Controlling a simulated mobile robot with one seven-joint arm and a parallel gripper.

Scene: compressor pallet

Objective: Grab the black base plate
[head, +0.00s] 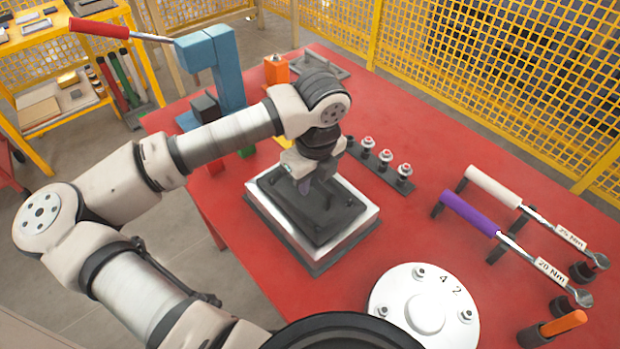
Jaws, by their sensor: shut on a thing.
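The black base plate (318,219) is a dark, roughly rectangular part with raised edges. It lies in or just above a white-rimmed block (262,208) near the middle of the red table. My gripper (304,186) points down at the plate's far left part and is shut on it. The fingertips are small and dark here, so the exact grip is hard to see. I cannot tell whether the plate is clear of the block. My wrist hides part of the area behind it.
The red table (420,135) also holds a blue press (228,75) at the back left and a row of bolts on a dark strip (386,178). Two torque wrenches (492,185) lie at the right. A white round flange (398,297) is at the front. Yellow mesh fencing (450,60) stands behind.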

